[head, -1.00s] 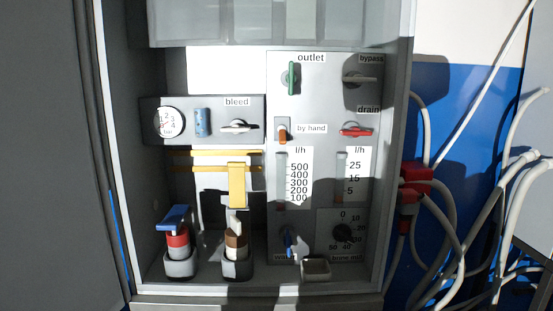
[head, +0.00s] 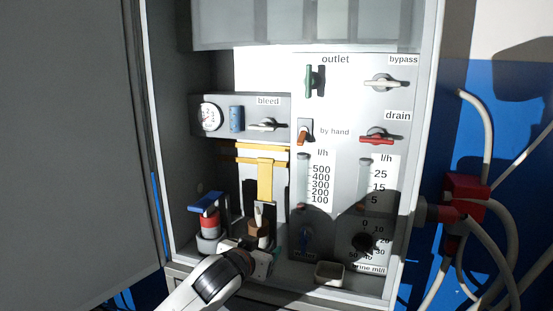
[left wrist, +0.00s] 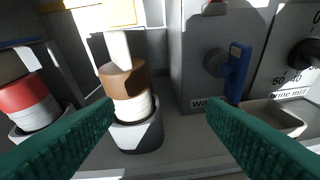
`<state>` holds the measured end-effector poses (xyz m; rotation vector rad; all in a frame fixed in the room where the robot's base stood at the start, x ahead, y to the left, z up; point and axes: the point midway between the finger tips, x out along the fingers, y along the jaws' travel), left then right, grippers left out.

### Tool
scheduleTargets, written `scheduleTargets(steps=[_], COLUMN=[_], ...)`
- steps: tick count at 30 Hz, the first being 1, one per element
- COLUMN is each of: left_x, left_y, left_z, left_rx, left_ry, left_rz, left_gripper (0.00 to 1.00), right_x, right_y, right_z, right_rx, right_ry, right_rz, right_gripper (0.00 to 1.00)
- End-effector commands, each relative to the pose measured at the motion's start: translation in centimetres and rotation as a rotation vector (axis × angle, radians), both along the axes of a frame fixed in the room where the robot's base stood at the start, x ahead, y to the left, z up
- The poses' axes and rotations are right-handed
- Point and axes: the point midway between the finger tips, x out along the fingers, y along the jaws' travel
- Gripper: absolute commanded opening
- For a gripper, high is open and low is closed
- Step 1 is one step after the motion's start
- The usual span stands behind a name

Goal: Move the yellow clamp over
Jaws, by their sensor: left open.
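The yellow clamp (head: 265,180) is a T-like piece in the cabinet. Its upright strip hangs from horizontal yellow bars, above the brown-capped holder (head: 257,232). In the left wrist view only part of the yellow (left wrist: 122,13) shows at the top edge. My left gripper (head: 266,250) is low at the front of the cabinet, below the clamp and apart from it. In the left wrist view its green fingers (left wrist: 160,112) are spread wide with nothing between them. Beyond them stands the brown-and-white holder (left wrist: 128,92) in a grey cup. My right gripper is not in view.
A red holder with a blue handle (head: 207,213) stands left of the brown one. A blue valve handle (left wrist: 235,72) is on the panel at right. A small grey tray (head: 330,273) sits at the cabinet's front edge. The open door (head: 75,150) fills the left side.

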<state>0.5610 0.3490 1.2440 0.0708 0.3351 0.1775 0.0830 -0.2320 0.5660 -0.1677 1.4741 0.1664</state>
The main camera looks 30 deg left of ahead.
Motion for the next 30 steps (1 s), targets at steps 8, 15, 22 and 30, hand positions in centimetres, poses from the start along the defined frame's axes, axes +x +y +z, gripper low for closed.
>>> scheduleTargets(steps=[8,15,22,30], left_x=[1.8,3.0,7.3,11.8], left_y=[4.4,5.3,6.3,7.4], left_z=[14.7,16.9,17.1,16.9], left_rx=[-0.021,-0.034,-0.033,-0.032], left_ry=[-0.303,-0.341,-0.338,-0.340], left_rz=[0.051,0.057,0.058,0.057], left_gripper=[0.65,0.65,0.65,0.65], right_x=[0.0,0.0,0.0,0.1], right_y=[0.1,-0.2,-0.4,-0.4], right_z=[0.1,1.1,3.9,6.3], right_rx=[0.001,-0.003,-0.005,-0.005], right_ry=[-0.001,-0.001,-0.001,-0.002], right_rz=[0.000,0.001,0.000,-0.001], right_gripper=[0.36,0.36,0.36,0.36])
